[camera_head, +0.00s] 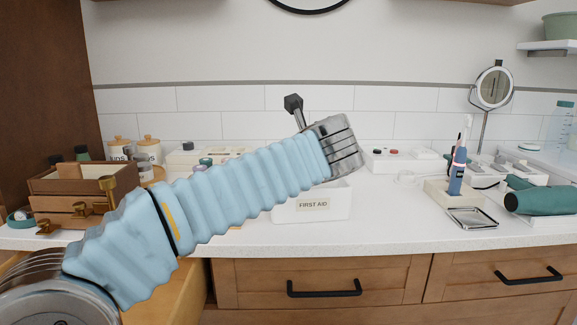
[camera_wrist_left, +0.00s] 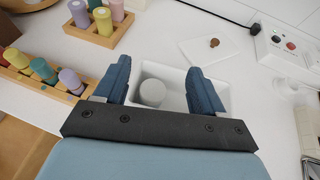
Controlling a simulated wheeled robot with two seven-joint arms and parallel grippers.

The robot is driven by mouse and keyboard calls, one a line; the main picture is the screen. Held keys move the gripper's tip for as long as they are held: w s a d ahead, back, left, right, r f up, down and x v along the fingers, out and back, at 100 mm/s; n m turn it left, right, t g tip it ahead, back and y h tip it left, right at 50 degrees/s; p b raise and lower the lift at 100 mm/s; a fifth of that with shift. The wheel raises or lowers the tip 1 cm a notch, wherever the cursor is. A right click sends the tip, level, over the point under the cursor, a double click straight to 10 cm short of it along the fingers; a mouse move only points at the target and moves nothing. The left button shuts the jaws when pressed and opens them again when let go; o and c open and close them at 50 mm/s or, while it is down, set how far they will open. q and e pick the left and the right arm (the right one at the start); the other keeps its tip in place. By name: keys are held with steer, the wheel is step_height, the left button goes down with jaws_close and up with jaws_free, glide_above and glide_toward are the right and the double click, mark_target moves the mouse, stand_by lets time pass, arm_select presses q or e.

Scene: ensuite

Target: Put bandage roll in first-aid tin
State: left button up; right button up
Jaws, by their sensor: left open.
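The white first-aid tin (camera_head: 290,212) stands on the counter, its FIRST AID label facing the front. In the left wrist view the tin (camera_wrist_left: 168,71) is open at the top. The bandage roll (camera_wrist_left: 152,93), a pale round cylinder, shows inside the tin toward its left side. My left gripper (camera_wrist_left: 158,66) is open over the tin, its fingers apart on either side and not touching the roll. In the head view my left arm hides the fingers and most of the tin's opening. My right gripper is not in view.
A wooden drawer box (camera_head: 75,205) stands at the left, with an open drawer (camera_head: 185,290) below. Wooden racks (camera_wrist_left: 45,82) hold coloured bottles. A toothbrush stand (camera_head: 450,195), small tray (camera_head: 472,218) and green hair dryer (camera_head: 540,200) are at the right. Counter between tin and stand is clear.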

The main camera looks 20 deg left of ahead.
arm_select(q)
steer(key=v, duration=0.9)
steer(key=shift+s+d, duration=0.2)
steer(key=shift+s, duration=0.1)
